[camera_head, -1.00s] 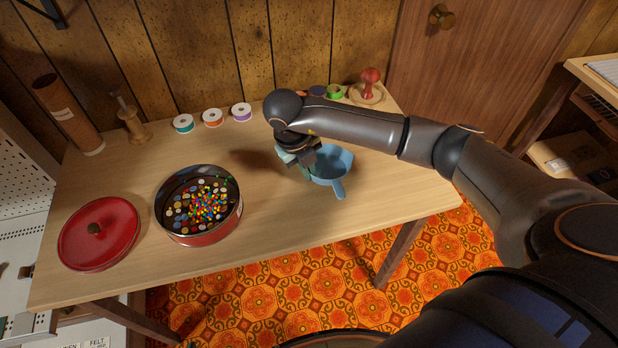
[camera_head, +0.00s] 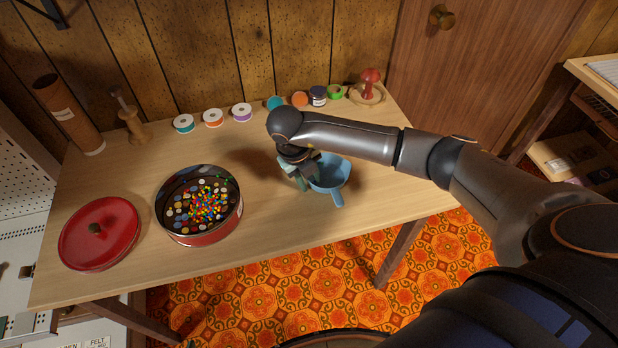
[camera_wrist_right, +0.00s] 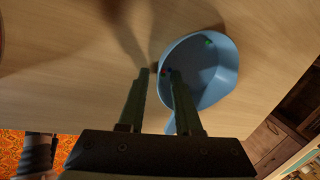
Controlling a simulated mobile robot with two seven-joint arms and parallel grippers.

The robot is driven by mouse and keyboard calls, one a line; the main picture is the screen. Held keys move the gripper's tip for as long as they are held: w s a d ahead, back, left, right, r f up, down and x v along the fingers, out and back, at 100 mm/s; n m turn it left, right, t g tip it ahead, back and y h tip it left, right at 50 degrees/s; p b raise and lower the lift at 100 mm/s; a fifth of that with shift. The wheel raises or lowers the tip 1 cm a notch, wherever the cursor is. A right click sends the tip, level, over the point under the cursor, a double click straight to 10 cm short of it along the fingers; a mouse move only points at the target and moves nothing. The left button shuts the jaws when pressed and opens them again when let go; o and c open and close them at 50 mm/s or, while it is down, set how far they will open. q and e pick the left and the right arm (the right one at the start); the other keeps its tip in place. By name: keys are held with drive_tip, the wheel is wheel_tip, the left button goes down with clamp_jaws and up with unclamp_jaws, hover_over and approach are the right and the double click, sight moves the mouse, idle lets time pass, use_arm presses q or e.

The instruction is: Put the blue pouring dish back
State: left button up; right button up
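The blue pouring dish (camera_head: 330,172) appears to rest on the tabletop, right of the round tin, with its handle toward the front edge. It also shows in the right wrist view (camera_wrist_right: 212,80), with a small green bead and other specks inside. My right gripper (camera_head: 305,178) is at the dish's left side. In the right wrist view its fingers (camera_wrist_right: 160,78) stand apart, one inside the dish and one outside, with the wall between them and a visible gap. My left gripper is out of view.
The red tin (camera_head: 200,232) holds buttons and colourful beads; its red lid (camera_head: 98,234) lies left of it. Thread spools (camera_head: 212,117), small jars (camera_head: 317,96) and a red-knobbed stamp (camera_head: 370,82) on a wooden base line the back. Tabletop right of the dish is clear.

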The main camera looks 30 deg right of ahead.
drive_tip(key=shift+r, duration=0.1)
drive_tip(key=v, duration=1.2)
